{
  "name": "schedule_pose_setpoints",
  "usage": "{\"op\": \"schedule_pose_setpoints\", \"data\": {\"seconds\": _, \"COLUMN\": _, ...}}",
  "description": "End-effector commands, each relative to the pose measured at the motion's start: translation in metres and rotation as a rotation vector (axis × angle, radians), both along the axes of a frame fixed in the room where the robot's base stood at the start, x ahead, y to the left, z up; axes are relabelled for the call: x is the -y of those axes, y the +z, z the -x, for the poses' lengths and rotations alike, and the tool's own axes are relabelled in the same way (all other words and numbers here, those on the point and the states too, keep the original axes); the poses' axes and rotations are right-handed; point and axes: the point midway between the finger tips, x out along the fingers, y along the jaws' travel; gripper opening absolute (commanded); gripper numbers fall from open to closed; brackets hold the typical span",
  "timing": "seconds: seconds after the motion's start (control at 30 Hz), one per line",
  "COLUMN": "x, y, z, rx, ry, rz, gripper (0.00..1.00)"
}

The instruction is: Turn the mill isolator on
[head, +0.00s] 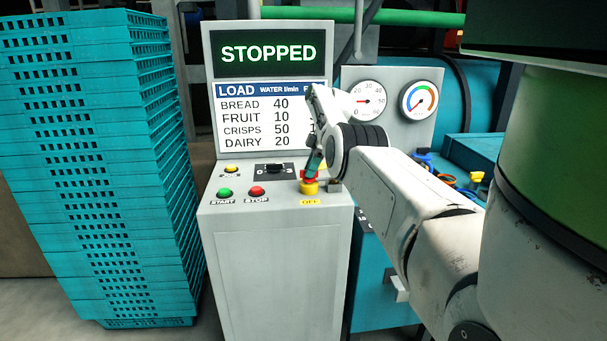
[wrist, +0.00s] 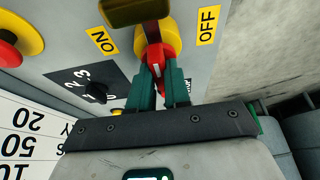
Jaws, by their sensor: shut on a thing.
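The mill isolator is a red handle (wrist: 153,50) on a round yellow base (wrist: 172,38), at the right of the panel's sloped top. In the head view its yellow base (head: 309,188) shows under my gripper (head: 314,165). In the wrist view my gripper's green fingers (wrist: 158,86) are shut on the red handle, one on each side. A yellow ON label (wrist: 103,41) is left of the base and a yellow OFF label (wrist: 208,25) right of it. The fingers hide part of the handle, and its exact setting is hard to tell.
The screen (head: 268,53) reads STOPPED above a load table. A green START button (head: 224,192), a red STOP button (head: 257,191) and a black selector (head: 274,168) are left of the isolator. Teal crates (head: 100,170) stand at left. A blurred brass-coloured block (wrist: 135,10) is beside the handle.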

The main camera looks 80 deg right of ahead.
Motion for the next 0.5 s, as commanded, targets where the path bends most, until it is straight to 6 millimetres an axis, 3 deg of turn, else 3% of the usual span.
{"op": "schedule_pose_setpoints", "data": {"seconds": 0.03, "x": -0.0009, "y": -0.0066, "z": 0.0035, "rx": -0.005, "ry": 0.002, "rz": -0.01, "gripper": 0.0}}
{"op": "schedule_pose_setpoints", "data": {"seconds": 0.5, "x": 0.0003, "y": -0.0057, "z": 0.0073, "rx": -0.004, "ry": 0.015, "rz": -0.009, "gripper": 0.0}}
